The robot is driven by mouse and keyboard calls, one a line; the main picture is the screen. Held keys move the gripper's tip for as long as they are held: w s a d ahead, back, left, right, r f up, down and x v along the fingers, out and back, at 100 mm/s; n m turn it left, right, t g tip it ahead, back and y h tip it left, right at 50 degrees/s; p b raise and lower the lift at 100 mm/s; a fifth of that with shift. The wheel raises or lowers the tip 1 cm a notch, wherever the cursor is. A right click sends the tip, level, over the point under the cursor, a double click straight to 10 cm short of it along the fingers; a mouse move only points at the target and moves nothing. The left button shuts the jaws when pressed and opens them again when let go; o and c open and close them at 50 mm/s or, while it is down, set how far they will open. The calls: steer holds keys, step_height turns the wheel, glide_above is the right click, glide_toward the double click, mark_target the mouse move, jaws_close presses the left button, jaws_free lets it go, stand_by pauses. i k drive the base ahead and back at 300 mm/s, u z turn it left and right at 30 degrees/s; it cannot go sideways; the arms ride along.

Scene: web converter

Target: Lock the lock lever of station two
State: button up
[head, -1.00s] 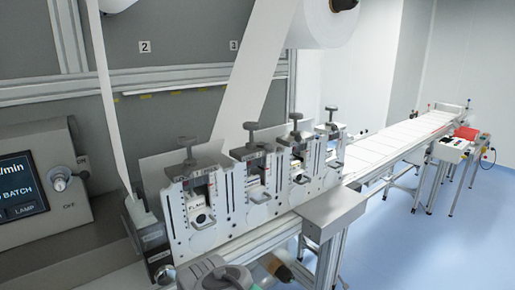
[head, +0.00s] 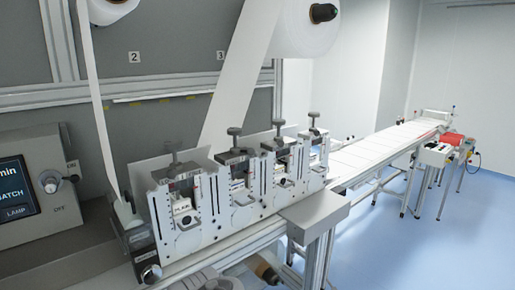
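A row of several white stations stands on the machine's rail in the head view. The second station from the left (head: 241,205) has upright slotted plates and a grey T-handled screw (head: 234,133) on top. Station labels are too small to read here, so I cannot confirm which is station two. A grey top block (head: 235,156) lies across this station under the screw. I cannot make out its lock lever or whether it is locked. My gripper is not in view; only a pale part of my arm shows at the bottom edge.
A control box (head: 40,190) with a screen and knob stands at left. White web strips hang behind the stations, from rolls above. A grey box (head: 313,213) juts out at the rail's right front. A conveyor (head: 375,151) runs back right; blue floor lies open at right.

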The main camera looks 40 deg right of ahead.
mark_target(250, 151)
steer(key=k, duration=1.15)
steer(key=z, duration=0.65)
steer(key=i, duration=1.4)
steer(key=u, duration=0.15)
